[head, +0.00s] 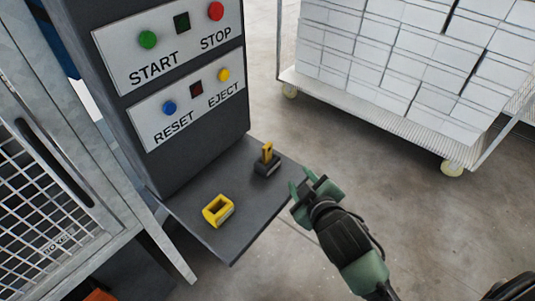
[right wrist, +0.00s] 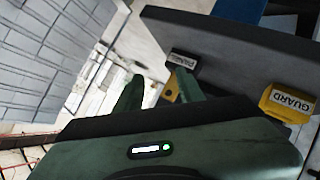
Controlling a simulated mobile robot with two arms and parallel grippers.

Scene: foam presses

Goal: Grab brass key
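The brass key is most likely the piece with an upright yellow-brass part (head: 267,152) and a dark base, on the grey shelf (head: 225,238) near its back right. In the right wrist view a dark labelled part (right wrist: 184,61) shows, with a yellow part partly hidden behind a finger; the label is hard to read. My right gripper (head: 309,185) is just right of the key, off the shelf's edge, with green fingers apart. The fingers also show apart and empty in the right wrist view (right wrist: 158,92). My left gripper is not in view.
A yellow block (head: 217,210), labelled GUARD in the right wrist view (right wrist: 290,103), lies on the shelf left of the key. A dark control panel (head: 180,95) with buttons rises behind. A mesh cage (head: 45,215) stands left. A cart (head: 385,115) of white boxes stands back right.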

